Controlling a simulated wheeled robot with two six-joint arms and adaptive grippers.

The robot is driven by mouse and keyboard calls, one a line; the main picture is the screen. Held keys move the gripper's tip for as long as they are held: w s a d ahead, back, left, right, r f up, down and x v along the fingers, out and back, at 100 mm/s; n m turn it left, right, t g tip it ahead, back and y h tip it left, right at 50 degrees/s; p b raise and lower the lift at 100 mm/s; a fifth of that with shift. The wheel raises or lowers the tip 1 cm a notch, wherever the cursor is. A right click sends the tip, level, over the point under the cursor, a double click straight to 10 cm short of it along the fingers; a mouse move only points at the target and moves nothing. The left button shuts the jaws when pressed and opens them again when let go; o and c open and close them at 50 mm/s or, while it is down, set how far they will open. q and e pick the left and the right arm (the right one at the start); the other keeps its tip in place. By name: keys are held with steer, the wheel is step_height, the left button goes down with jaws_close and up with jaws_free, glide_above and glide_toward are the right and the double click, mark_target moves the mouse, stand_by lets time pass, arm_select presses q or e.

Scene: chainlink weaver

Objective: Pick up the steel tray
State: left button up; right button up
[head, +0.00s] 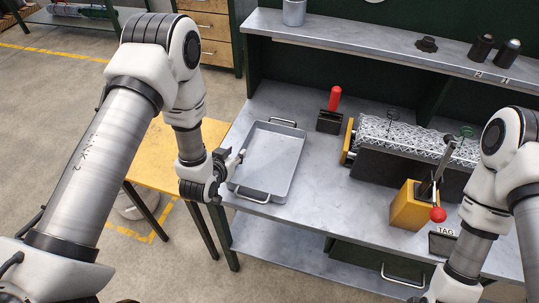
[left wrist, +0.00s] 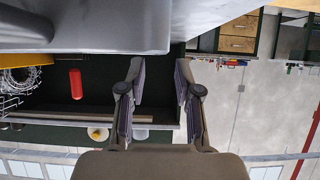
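The steel tray (head: 272,158) is a shallow grey rectangular pan, empty, on the left end of the grey workbench. It has a wire handle (head: 282,122) on its far side and another handle (head: 252,196) on its near side. My left gripper (head: 238,160) is just beside the tray's left long wall, at about rim height; I cannot tell whether it touches. In the left wrist view the tray (left wrist: 95,32) fills the upper left, and the fingers (left wrist: 158,65) stand apart with nothing held between them. My right gripper is out of the picture.
A yellow table (head: 160,160) stands left of the workbench (head: 300,215). A black clamp with a red handle (head: 335,98) is right of the tray. Farther right are a chainlink machine (head: 400,135) and a yellow block with a red-knobbed lever (head: 410,208).

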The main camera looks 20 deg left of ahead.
mark_target(240, 150)
arm_select(q)
steer(key=p+x, duration=0.1)
steer(key=x, duration=0.4)
steer(key=shift+d+f, duration=0.1)
steer(key=shift+f, duration=0.15)
steer(key=shift+s+r, duration=0.1)
steer(key=shift+c, duration=0.7)
steer(key=shift+s+r, duration=0.1)
jaws_close()
